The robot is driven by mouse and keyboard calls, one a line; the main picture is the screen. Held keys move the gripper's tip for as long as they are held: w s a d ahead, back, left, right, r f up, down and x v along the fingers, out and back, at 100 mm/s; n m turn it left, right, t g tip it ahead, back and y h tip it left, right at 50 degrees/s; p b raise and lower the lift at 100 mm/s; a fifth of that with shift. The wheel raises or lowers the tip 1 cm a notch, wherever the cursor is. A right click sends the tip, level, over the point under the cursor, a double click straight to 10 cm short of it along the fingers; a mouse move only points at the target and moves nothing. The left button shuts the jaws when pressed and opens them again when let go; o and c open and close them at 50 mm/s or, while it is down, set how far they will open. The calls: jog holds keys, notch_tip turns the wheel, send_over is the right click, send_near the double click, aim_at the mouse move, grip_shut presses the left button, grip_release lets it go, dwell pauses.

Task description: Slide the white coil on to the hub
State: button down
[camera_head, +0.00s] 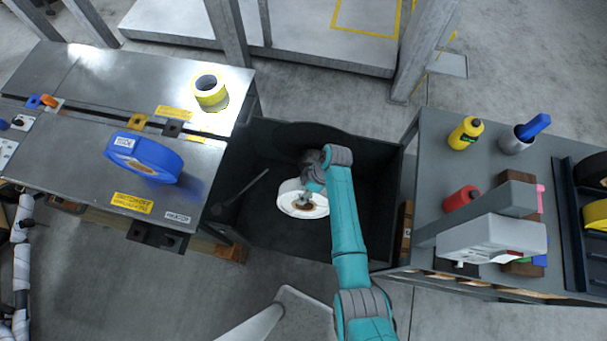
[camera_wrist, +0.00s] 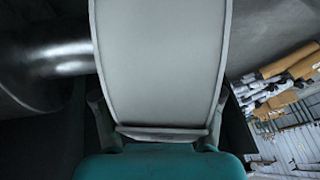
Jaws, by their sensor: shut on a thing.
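The white coil (camera_head: 289,192) is a thick white ring with a brownish middle, held over the dark bin between the two tables. My gripper (camera_head: 309,196) is at the end of the teal arm and is shut on the coil. In the wrist view the coil (camera_wrist: 160,60) fills the middle, with the fingers of my gripper (camera_wrist: 158,120) at its two sides. I cannot tell whether this is the hub, and no hub is clear in the head view.
The left steel table (camera_head: 85,95) carries a blue coil (camera_head: 145,157) and a yellow-and-white roll (camera_head: 210,90). The right grey table (camera_head: 440,150) carries bottles, a cup and a white device (camera_head: 490,238). The walls of the dark bin (camera_head: 372,160) surround the coil.

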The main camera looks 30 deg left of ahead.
jog(key=shift+w+a+r+m+t+y, duration=0.15)
jog(key=shift+w+r+t+y, duration=0.1)
jog(key=shift+w+t, duration=0.45)
jog(key=shift+w+d+r+m+t+y, duration=0.1)
jog(key=shift+w+r+m+t+y, duration=0.1)
jog(key=shift+w+t, duration=0.45)
jog(key=shift+s+f, duration=0.1)
jog(key=shift+s, duration=0.45)
jog(key=shift+s+d+f+g, duration=0.15)
jog(key=shift+s+d, duration=0.1)
jog(key=shift+s, duration=0.45)
jog(key=shift+s+d+f+g, duration=0.1)
jog(key=shift+s+d, duration=0.15)
jog(key=shift+s, duration=0.45)
jog(key=shift+s+d, duration=0.15)
jog(key=shift+s, duration=0.6)
jog(key=shift+s+d, duration=0.1)
jog(key=shift+s, duration=0.65)
jog(key=shift+s+f, duration=0.1)
jog(key=shift+s, duration=0.05)
